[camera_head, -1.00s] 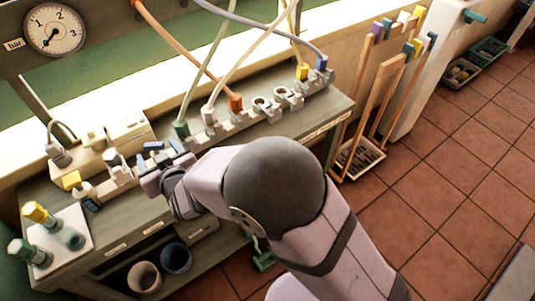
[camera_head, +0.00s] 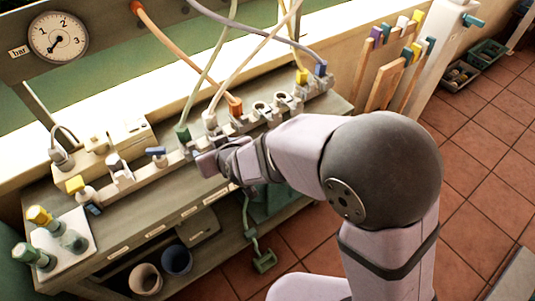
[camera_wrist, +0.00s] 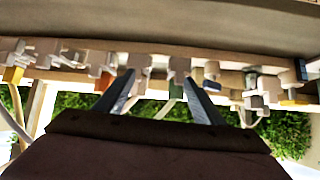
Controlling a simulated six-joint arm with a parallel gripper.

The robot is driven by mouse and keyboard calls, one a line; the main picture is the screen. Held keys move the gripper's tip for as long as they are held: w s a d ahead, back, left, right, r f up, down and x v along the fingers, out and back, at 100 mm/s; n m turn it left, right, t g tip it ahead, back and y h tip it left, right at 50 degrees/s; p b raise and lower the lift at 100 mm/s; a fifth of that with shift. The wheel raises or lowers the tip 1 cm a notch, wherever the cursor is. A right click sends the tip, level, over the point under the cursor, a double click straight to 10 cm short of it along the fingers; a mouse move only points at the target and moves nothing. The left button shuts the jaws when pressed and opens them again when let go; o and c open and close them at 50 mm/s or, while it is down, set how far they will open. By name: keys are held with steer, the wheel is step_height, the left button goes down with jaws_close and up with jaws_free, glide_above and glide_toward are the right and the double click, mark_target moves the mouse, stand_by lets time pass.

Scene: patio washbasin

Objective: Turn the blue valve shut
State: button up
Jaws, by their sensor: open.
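A blue lever handle (camera_head: 155,151) sits on the grey manifold rail on the bench, left of my gripper (camera_head: 207,163). A second small blue handle (camera_head: 93,208) is at the rail's left end, by a yellow cap. I cannot tell for certain which is the blue valve. My gripper is in front of the rail near the green hose connector (camera_head: 183,133). In the wrist view my gripper (camera_wrist: 158,92) has its two fingers spread, with the green connector (camera_wrist: 176,92) between them and farther off. A blue handle (camera_wrist: 212,86) shows just right of the right finger. Nothing is held.
A pressure gauge (camera_head: 58,37) hangs at the upper left. Hoses rise from the rail, including an orange one (camera_head: 188,55). The tiled floor (camera_head: 480,150) at the right is mostly clear.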

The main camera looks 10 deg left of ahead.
steer(key=d+m+g+h+p, duration=0.1)
steer(key=d+m+h+p, duration=0.1)
steer(key=d, duration=1.2)
steer(key=shift+d+f+g+h, duration=0.2)
steer(key=shift+f+g+h, duration=0.05)
steer(key=shift+g+h, duration=0.15)
steer(key=c, duration=0.8)
steer(key=shift+o, duration=0.2)
steer(key=a+r+n+g+y, duration=0.1)
steer(key=a+n+g, duration=0.3)
steer(key=a, duration=0.9)
steer(key=w+a+r+n+g+y, duration=0.1)
steer(key=a+r+n+g+y, duration=0.1)
steer(key=a+n, duration=0.9)
steer(key=shift+w+a+r+g+y, duration=0.2)
steer(key=shift+a+r+g+y, duration=0.05)
steer(key=shift+a+g+y, duration=0.75)
